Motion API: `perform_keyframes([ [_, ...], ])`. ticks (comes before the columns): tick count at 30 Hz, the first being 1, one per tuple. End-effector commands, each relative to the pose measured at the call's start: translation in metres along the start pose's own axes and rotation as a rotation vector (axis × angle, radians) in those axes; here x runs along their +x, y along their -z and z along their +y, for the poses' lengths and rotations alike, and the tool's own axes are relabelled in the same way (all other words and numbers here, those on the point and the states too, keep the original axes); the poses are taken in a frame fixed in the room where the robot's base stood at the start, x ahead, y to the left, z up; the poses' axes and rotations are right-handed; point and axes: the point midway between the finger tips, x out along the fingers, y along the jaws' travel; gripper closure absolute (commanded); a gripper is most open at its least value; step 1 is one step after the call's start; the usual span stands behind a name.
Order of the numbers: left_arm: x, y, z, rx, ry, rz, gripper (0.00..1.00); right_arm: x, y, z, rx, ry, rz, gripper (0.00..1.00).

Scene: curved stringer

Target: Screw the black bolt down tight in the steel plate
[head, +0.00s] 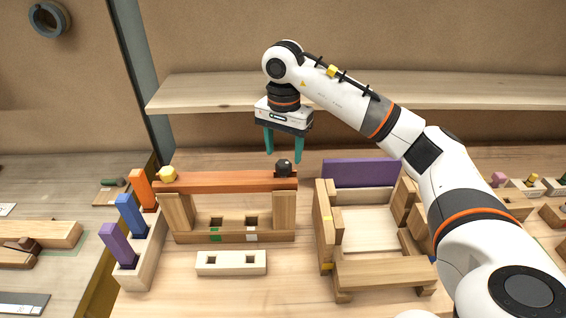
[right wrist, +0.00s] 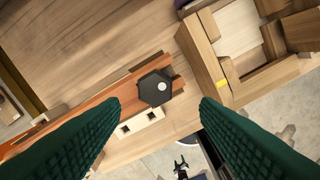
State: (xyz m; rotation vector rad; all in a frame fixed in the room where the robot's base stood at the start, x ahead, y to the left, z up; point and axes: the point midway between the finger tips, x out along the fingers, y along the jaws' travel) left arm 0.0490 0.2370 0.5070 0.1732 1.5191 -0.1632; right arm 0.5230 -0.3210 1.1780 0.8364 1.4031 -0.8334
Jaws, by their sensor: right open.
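The black bolt (head: 284,168) stands at the right end of a reddish-brown bar (head: 225,181) that lies across two wooden posts. In the right wrist view its hexagonal head (right wrist: 155,88) shows from above, with a pale dot on it. I cannot tell how deep it sits. I cannot make out a steel plate; the part under the bolt looks like reddish-brown wood. My right gripper (head: 284,157) points down just above the bolt, open and empty. In the right wrist view its green fingers (right wrist: 160,104) are wide apart, either side of the bolt. My left gripper is out of view.
A yellow bolt (head: 168,173) sits at the bar's left end. A wooden frame with a purple panel (head: 360,173) stands close on the right. A rack with coloured blocks (head: 130,215) is at the left. A pale slotted block (head: 231,263) lies in front. A shelf (head: 210,91) runs behind.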

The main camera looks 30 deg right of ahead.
Motion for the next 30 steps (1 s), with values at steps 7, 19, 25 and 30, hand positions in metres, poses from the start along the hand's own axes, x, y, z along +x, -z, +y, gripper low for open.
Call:
perform_keyframes([
  [7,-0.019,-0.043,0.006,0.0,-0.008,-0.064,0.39,0.038,0.0,-0.001,0.001,0.002,0.001,0.44],
  [19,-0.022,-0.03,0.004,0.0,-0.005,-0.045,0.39,0.058,0.0,0.0,0.0,-0.001,-0.001,0.44],
  [25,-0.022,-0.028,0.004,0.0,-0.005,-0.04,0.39,0.058,0.0,0.0,0.0,-0.001,-0.001,0.57],
  [30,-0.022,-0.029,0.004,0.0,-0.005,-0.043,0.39,0.058,0.0,0.0,0.0,-0.001,-0.001,0.85],
])
